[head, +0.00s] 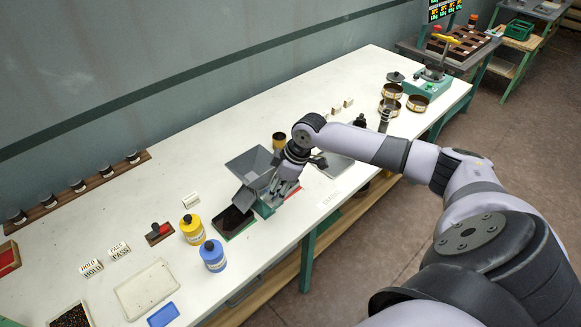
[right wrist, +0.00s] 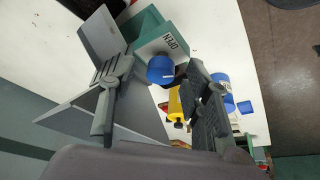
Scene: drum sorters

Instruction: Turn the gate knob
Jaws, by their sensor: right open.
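The gate knob (right wrist: 160,70) is a round blue knob with a white mark, on a teal-framed housing (right wrist: 150,27) beside a label reading OPEN. My right gripper (right wrist: 159,67) is open. In the right wrist view its fingers lie on either side of the knob; I cannot tell whether they touch it. In the head view my right gripper (head: 308,163) is at the right side of the grey hopper (head: 250,165), and the knob is hidden behind it. My left gripper is not in view.
A dark-filled tray (head: 233,222) sits below the hopper's chute. A yellow bottle (head: 193,230) and a blue bottle (head: 213,256) stand to its left. A dark jar with a yellow band (head: 279,141) stands behind my gripper. Sieves (head: 390,105) sit farther right on the white bench (head: 340,85).

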